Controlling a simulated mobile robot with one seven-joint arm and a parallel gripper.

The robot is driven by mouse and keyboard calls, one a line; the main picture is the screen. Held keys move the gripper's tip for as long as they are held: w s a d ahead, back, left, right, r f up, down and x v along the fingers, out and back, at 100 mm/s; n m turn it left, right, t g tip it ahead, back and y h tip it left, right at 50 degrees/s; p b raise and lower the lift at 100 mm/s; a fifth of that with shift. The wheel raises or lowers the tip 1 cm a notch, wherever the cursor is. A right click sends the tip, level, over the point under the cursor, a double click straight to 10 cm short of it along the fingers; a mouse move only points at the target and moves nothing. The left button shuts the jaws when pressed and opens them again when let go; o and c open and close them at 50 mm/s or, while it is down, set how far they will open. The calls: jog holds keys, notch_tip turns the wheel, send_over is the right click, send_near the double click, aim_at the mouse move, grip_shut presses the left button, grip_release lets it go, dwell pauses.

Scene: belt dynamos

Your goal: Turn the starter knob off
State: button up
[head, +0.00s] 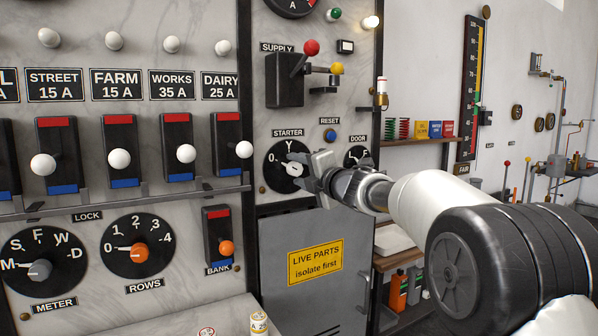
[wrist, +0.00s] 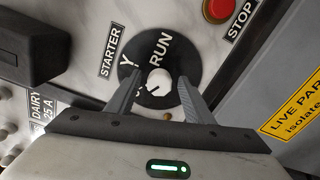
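The starter dial (head: 283,181) is a black disc under a STARTER label on the marble panel, marked 0, Y and RUN; it also shows in the wrist view (wrist: 185,58). Its white starter knob (wrist: 157,82) has a dark line on its face, slanting to the lower left in the wrist view, near the partly hidden 0. In the head view the knob (head: 293,169) shows just left of my gripper (head: 306,173). My gripper (wrist: 158,84) is open, with one finger on each side of the knob and visible gaps between. Contact is not visible.
A blue RESET button (head: 330,136) and a DOOR dial (head: 357,155) sit close to the right. The SUPPLY lever unit (head: 285,82) juts out above. A grey cabinet door (head: 310,245) lies below. A red STOP button (wrist: 219,9) shows in the wrist view.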

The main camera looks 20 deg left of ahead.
jog(key=shift+d, duration=0.1)
jog(key=v, duration=1.7)
jog(key=shift+b, duration=0.3)
jog(key=shift+s+d, duration=0.1)
jog(key=shift+d, duration=0.1)
